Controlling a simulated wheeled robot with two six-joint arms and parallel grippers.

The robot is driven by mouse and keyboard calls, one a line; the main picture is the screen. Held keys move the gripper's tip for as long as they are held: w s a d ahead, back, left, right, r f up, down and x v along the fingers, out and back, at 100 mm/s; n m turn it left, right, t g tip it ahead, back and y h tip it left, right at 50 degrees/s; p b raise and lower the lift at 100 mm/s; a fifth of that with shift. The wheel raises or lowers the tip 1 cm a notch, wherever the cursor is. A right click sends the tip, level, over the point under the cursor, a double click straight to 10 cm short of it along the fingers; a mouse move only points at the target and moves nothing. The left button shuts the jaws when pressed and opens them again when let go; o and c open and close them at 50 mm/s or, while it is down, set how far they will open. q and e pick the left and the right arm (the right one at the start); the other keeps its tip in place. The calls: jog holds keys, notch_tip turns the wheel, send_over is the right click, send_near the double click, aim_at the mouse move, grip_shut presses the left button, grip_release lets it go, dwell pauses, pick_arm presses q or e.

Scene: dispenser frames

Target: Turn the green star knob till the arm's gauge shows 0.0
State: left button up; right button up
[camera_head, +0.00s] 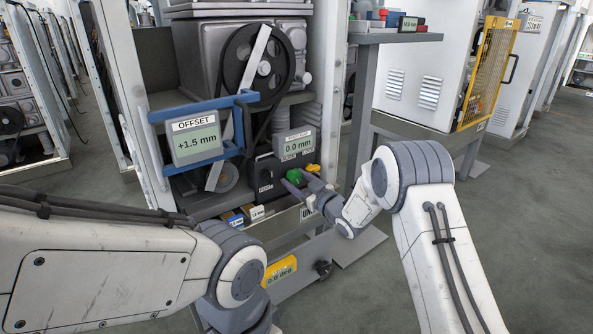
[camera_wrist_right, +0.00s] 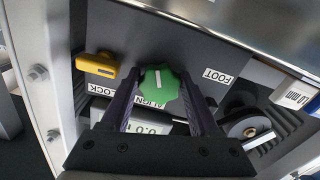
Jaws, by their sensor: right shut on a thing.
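The green star knob (camera_head: 293,176) sits on a dark block low in the open machine cabinet. In the right wrist view the knob (camera_wrist_right: 160,84) has a white pointer line tilted slightly from upright, with an ALIGN label below it. My right gripper (camera_head: 297,181) is shut on the knob, one finger on each side (camera_wrist_right: 157,90). A grey gauge labelled OFFSET (camera_head: 197,142), on a blue bracket arm (camera_head: 246,118), reads +1.5 mm. A second grey gauge (camera_head: 295,144) above the knob reads 0.0 mm; its label is too small to read. My left gripper is out of view.
A yellow lever (camera_wrist_right: 97,65) marked LOCK sits left of the knob in the wrist view, and a FOOT label (camera_wrist_right: 217,76) is to its right. A yellow gauge (camera_head: 280,272) below reads 0.0 deg. A belt pulley (camera_head: 258,65) stands above. A grey side table (camera_head: 385,38) is at right.

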jog(key=m+p, duration=0.5)
jog(key=shift+r+m, duration=0.2)
jog(key=shift+m, duration=0.1)
jog(key=shift+s+a+f+m+p, duration=0.1)
jog(key=shift+f+m+p, duration=0.05)
jog(key=shift+m+p, duration=1.85)
jog(key=shift+m, duration=0.4)
jog(key=o, duration=1.3)
jog(key=shift+o, duration=0.2)
jog(key=shift+s, duration=0.1)
jog(key=p+v, duration=0.3)
jog(key=v, duration=0.7)
